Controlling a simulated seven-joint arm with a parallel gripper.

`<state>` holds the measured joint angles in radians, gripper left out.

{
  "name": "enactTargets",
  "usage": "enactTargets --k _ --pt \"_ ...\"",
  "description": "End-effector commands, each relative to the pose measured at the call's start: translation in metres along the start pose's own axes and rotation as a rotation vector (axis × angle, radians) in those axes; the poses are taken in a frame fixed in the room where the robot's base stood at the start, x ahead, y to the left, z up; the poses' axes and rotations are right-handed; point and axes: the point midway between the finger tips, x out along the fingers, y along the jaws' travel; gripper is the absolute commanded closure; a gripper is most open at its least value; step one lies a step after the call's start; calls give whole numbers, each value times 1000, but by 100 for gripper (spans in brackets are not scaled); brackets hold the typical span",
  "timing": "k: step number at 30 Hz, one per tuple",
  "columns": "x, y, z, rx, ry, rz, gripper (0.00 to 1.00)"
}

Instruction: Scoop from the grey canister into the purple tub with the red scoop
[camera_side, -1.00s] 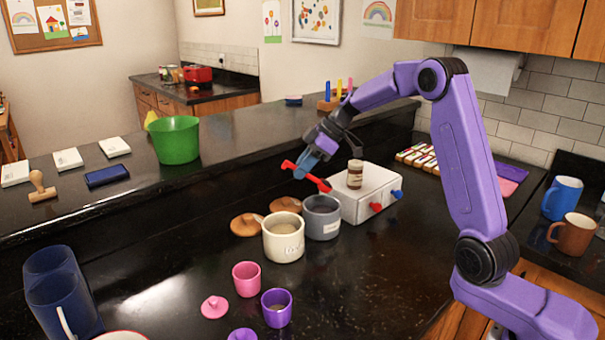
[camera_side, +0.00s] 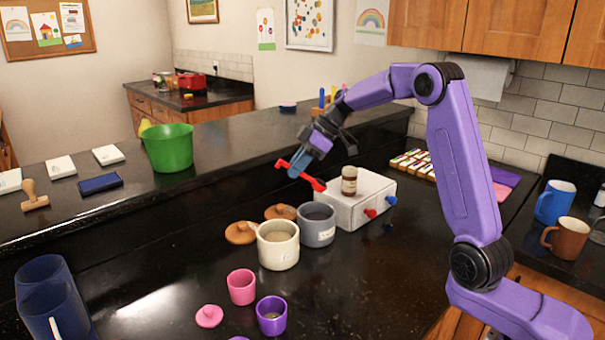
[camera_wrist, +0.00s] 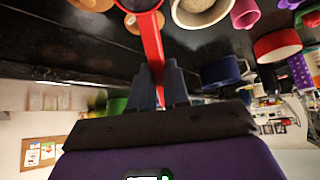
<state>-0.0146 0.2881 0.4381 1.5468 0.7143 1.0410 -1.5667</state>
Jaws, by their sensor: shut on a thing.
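My gripper (camera_side: 303,166) is shut on the red scoop (camera_side: 316,184), which is tilted in the side view with its lower right end above the grey canister (camera_side: 317,228). In the wrist view the scoop's red handle (camera_wrist: 152,45) runs up from between my fingers (camera_wrist: 160,88). The grey canister stands open on the counter, its contents dark and hard to make out. The purple tub (camera_side: 272,328) stands open at the front, with something pale brown inside. The scoop's contents cannot be made out.
A cream canister (camera_side: 278,252) stands left of the grey one, with brown lids (camera_side: 240,233) behind. A white box (camera_side: 352,208) carrying a small brown jar (camera_side: 349,181) is just right. A pink cup (camera_side: 241,288) and pink lid (camera_side: 209,316) are near the tub. The counter right of the tub is clear.

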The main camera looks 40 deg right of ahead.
Motion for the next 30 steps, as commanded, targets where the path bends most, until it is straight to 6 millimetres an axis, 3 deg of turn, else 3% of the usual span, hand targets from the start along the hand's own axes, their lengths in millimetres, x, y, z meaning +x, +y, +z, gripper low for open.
enactTargets --k 4,8,21,27,30 --pt "7 -10 -6 -4 -11 -3 100" --pt "26 -36 -22 -9 -44 -6 100" --pt "106 -191 -82 -10 -241 -1 100" --pt "125 -253 -96 -7 -320 0 100" --pt "129 -272 -99 -6 -345 1 100"
